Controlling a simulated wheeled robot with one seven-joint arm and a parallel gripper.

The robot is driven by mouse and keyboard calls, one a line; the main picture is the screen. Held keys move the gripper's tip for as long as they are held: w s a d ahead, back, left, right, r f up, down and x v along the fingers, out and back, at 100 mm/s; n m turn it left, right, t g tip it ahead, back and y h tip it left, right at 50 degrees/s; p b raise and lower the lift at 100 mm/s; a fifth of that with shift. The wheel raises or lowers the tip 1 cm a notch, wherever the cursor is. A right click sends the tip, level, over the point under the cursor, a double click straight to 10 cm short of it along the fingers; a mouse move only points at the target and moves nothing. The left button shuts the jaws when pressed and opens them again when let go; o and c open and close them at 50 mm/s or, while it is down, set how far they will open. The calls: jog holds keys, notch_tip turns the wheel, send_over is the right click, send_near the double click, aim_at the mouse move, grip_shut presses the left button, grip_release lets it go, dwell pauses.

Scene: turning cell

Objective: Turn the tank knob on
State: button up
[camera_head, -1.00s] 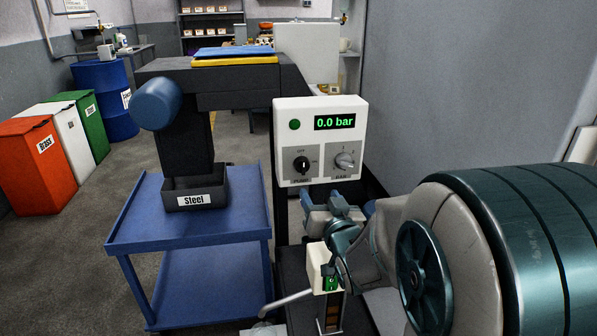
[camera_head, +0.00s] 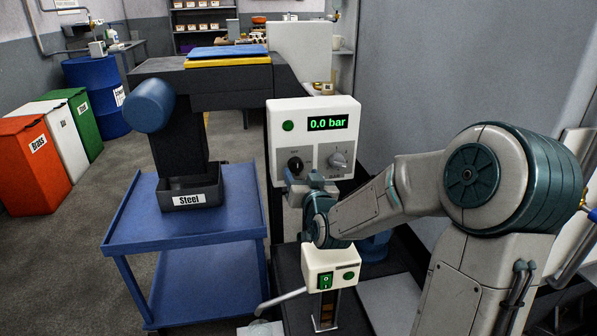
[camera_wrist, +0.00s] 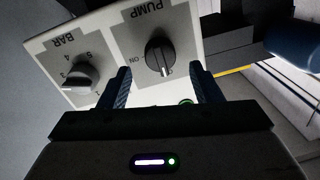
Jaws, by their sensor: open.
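The white control panel (camera_head: 269,135) reads 0.0 bar and carries two knobs. The black left knob (camera_head: 295,165) is labelled PUMP in the wrist view (camera_wrist: 159,55); its white pointer line faces away from the printed ON, towards the picture's bottom. I see no label reading tank. My gripper (camera_wrist: 163,87) is open and empty in front of the panel. Its fingers lie either side of the pump knob's line, apart from the knob. In the head view it partly covers the panel's lower edge.
A small switch box (camera_head: 331,270) with green buttons stands below my wrist. A blue cart (camera_head: 225,220) with a Steel bin (camera_head: 187,200) is at left. The grey wall is at right.

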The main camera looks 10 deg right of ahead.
aim_at(299, 169)
jog(key=shift+w+a, duration=0.1)
jog(key=shift+w, duration=1.7)
jog(key=c, duration=1)
